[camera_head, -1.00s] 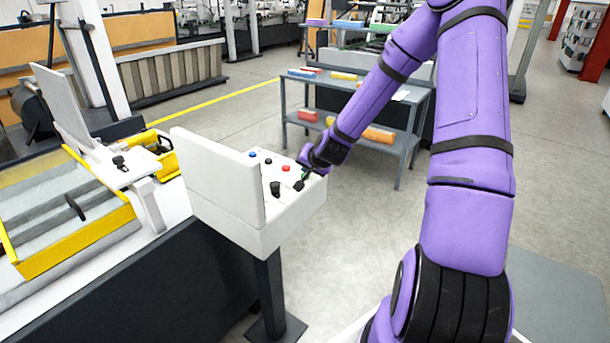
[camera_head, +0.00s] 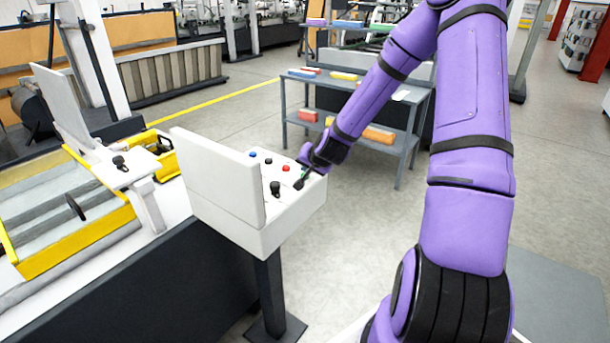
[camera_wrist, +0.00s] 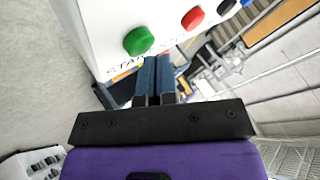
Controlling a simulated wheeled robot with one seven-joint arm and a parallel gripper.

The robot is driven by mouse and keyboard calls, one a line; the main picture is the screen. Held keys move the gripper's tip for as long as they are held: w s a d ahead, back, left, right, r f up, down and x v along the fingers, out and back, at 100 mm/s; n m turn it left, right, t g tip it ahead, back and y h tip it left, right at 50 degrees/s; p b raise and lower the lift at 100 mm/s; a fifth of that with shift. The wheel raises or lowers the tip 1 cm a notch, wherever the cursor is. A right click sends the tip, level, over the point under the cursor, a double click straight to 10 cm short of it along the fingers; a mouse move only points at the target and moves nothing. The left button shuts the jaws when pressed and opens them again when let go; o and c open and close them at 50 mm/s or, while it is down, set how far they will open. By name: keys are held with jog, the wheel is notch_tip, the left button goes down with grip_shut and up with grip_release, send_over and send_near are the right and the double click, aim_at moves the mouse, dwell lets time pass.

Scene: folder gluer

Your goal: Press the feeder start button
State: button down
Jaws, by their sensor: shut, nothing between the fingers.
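The green start button (camera_wrist: 138,41) stands on the white control panel, with partly readable "START" lettering beside it in the wrist view. In the head view, only a small bit of green (camera_head: 303,174) shows beside my gripper. My gripper (camera_wrist: 157,62) is shut and empty. Its fingertips appear just below and to the right of the green button in the wrist view, apart from it in the picture. In the head view my gripper (camera_head: 299,183) is low over the panel's right side. I cannot tell the depth gap between the fingertips and the button.
The control box (camera_head: 235,225) stands on a dark post. A red button (camera_head: 286,168), a black button (camera_head: 268,161), a blue button (camera_head: 253,154) and a black knob (camera_head: 275,188) share its top. A shelf cart (camera_head: 400,145) stands behind. Open floor lies to the right.

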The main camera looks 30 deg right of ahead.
jog(key=shift+r, duration=0.5)
jog(key=shift+r, duration=2.5)
